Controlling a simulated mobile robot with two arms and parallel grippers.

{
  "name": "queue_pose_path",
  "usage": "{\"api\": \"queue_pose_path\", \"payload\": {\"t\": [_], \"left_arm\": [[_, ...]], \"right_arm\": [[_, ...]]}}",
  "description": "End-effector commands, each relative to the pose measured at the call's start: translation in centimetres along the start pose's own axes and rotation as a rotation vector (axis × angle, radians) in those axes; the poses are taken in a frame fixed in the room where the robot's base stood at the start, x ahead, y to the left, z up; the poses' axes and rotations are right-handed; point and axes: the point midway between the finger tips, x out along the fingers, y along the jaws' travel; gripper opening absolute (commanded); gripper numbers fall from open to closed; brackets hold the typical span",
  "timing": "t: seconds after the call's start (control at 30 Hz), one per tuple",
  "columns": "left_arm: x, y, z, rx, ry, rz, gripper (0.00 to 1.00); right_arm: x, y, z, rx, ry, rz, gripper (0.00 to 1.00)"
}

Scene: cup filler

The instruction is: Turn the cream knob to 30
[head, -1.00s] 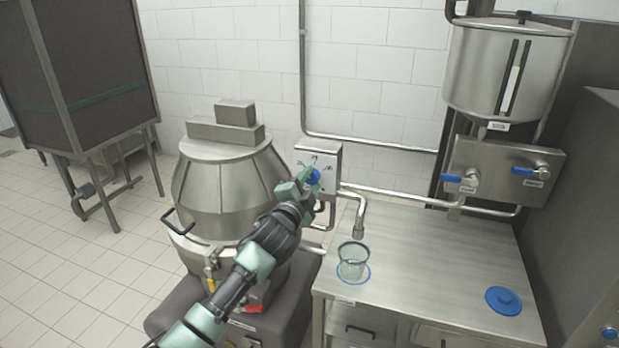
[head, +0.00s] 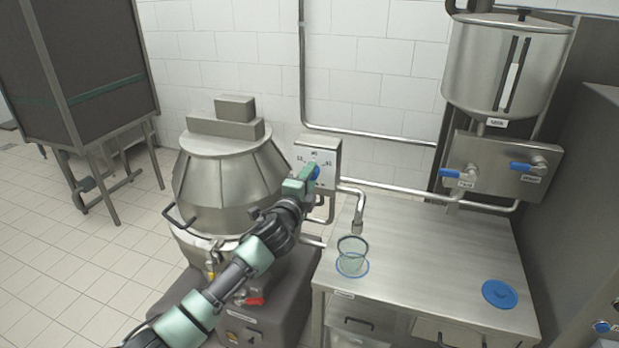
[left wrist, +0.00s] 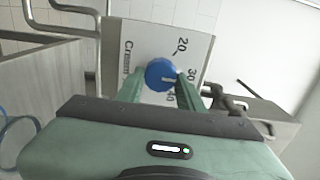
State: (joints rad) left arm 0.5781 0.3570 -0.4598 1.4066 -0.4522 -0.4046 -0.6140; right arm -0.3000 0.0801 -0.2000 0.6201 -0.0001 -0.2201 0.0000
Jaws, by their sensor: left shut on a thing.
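The blue knob (head: 315,173) sits on the front of a small steel dial box (head: 328,150) on a pipe above the table. The left wrist view shows the knob (left wrist: 160,72) on a pale plate (left wrist: 146,40) marked "Cream", with 20, 30 and 40 around it. A small white mark on the knob seems to point towards the 30 side. My left gripper (head: 306,178) is shut on the knob, one finger on each side, and its fingers (left wrist: 160,88) hide part of the plate. My right gripper is out of view.
A steel vat (head: 225,175) stands left of the box. Below the box, a spout (head: 357,222) hangs over the table. A tank (head: 505,65) with blue-handled taps is at right.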

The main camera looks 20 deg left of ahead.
Motion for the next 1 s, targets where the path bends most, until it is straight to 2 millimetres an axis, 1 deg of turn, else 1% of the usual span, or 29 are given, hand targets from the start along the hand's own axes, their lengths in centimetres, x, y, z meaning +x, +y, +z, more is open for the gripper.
{"api": "queue_pose_path", "payload": {"t": [0.2,0.23,0.27,0.3,0.67,0.77,1.0], "left_arm": [[0.0,0.1,-0.1,0.000,0.001,0.002,0.00],[0.0,0.1,-0.1,-0.001,0.001,0.002,0.40],[0.0,0.1,-0.1,-0.001,0.001,0.002,0.48],[0.0,0.1,-0.1,-0.001,0.001,0.002,0.59],[-0.2,0.1,0.0,-0.001,0.000,0.001,0.59],[-1.1,0.2,0.0,0.000,0.001,0.001,0.59],[-5.0,0.3,0.0,0.000,0.002,0.002,0.59]], "right_arm": [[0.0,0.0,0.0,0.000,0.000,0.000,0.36],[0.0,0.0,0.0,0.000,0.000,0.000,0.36],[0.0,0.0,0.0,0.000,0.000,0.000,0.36],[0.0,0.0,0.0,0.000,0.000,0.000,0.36],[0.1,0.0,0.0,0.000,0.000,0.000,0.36],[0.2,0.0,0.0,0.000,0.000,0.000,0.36],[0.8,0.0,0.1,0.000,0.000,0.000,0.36]]}}
